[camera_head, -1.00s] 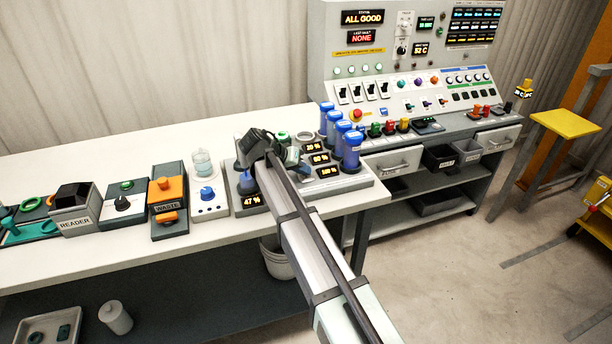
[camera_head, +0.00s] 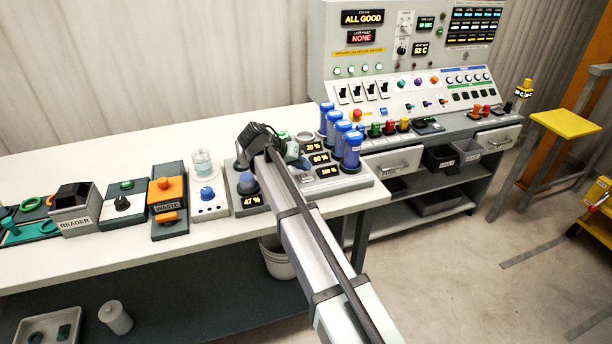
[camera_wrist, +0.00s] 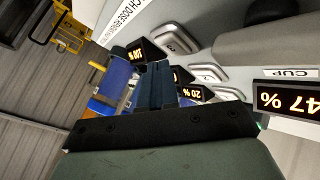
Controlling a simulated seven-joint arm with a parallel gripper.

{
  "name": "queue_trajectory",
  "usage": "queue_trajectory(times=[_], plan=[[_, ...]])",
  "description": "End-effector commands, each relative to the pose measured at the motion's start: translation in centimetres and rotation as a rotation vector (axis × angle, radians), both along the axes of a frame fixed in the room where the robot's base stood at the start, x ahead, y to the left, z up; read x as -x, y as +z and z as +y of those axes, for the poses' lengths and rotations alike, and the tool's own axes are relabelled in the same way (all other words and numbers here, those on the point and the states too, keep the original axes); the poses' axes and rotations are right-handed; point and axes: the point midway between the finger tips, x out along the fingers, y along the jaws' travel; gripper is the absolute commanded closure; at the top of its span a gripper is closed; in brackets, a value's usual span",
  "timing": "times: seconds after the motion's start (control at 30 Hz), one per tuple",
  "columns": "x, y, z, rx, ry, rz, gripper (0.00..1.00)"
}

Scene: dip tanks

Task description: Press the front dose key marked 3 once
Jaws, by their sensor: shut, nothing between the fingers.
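The front dose key marked 3 (camera_wrist: 172,40) is a pale raised key in the upper middle of the wrist view, beside the 100 % display (camera_wrist: 140,52). A second key (camera_wrist: 207,73), apparently marked 2, lies below and right of it. My gripper (camera_wrist: 159,68) is shut and empty; its dark blue fingers end close to key 3 in the picture, and I cannot tell the height above it.
Several blue-capped cylinders (camera_head: 351,150) stand at the back right of the unit, close to the displays. A 47 % display (camera_head: 251,201) and blue dome (camera_head: 248,183) are left of my arm. The waste box (camera_head: 167,191) and reader (camera_head: 74,209) stand further left.

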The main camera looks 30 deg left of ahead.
Motion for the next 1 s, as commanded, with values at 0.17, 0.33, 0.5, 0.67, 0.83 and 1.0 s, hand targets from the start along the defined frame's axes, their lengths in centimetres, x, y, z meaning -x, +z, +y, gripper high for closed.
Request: queue_trajectory(times=[0.17, 0.33, 0.5, 0.67, 0.83, 1.0], plan=[[0.0, 0.0, 0.0, 0.0, 0.0, 0.0, 1.0], [0.0, 0.4, 0.0, 0.0, 0.0, 0.0, 1.0], [0.0, 1.7, 0.0, 0.0, 0.001, -0.001, 1.0], [0.0, 2.9, 0.0, -0.001, 0.0, -0.001, 1.0], [0.0, 4.3, 0.0, -0.001, 0.0, -0.001, 1.0], [0.0, 5.0, 0.0, 0.001, 0.001, 0.0, 1.0]])
